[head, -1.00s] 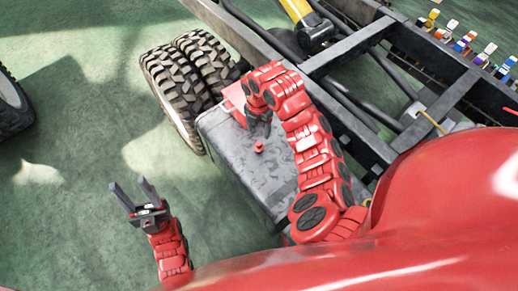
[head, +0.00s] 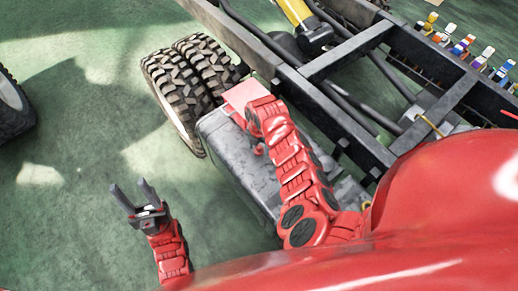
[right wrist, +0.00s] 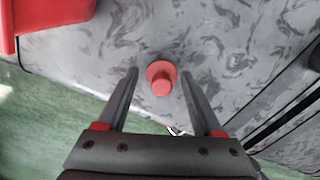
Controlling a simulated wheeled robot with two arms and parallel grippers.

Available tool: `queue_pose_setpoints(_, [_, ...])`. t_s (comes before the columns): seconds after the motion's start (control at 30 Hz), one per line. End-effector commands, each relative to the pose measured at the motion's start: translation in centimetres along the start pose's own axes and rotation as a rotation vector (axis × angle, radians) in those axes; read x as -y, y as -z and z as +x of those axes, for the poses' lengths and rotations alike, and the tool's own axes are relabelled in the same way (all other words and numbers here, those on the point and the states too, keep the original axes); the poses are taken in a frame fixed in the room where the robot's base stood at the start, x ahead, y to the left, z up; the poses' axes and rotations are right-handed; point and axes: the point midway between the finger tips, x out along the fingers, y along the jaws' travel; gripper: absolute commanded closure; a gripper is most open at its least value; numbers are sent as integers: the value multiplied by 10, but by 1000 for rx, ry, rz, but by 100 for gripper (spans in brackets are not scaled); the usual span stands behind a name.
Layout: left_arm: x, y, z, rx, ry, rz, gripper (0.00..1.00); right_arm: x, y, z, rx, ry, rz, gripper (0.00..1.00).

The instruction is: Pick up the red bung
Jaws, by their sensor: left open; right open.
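The red bung (right wrist: 162,80) stands on the top of the grey mottled tank (right wrist: 235,50). In the head view the bung (head: 259,149) shows only partly, at the edge of my right arm. My right gripper (right wrist: 160,72) is open, with the bung between the tips of its fingers in the right wrist view. Both fingers look apart from the bung; how far above the tank they are I cannot tell. My right arm hides this gripper in the head view. My left gripper (head: 129,184) is open and empty over the green floor, far left of the tank.
A red box-like part (head: 240,94) sits at the tank's far end, beside the double wheels (head: 190,80). The dark chassis frame (head: 345,50) runs along the tank's right side. Several small coloured items (head: 465,45) line the far right rail. Green floor lies open at left.

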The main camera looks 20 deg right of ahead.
Motion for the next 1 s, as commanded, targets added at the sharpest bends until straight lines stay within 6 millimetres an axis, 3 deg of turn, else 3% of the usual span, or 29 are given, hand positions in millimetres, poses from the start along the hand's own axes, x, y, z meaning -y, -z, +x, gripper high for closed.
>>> queue_pose_setpoints(0.2, [0, 0, 2, 0, 0, 0, 50, 2, 1, 12, -1, 5, -1, 32])
queue_pose_setpoints(0.47, [0, 0, 2, 0, 0, 0, 50, 2, 1, 14, 0, 4, -1, 32])
queue_pose_setpoints(0.83, [0, 0, 2, 0, 0, 0, 50, 2, 1, 14, 0, 4, -1, 99])
queue_pose_setpoints(1.0, [0, 0, 2, 0, 0, 0, 50, 2, 1, 13, -1, 4, -1, 100])
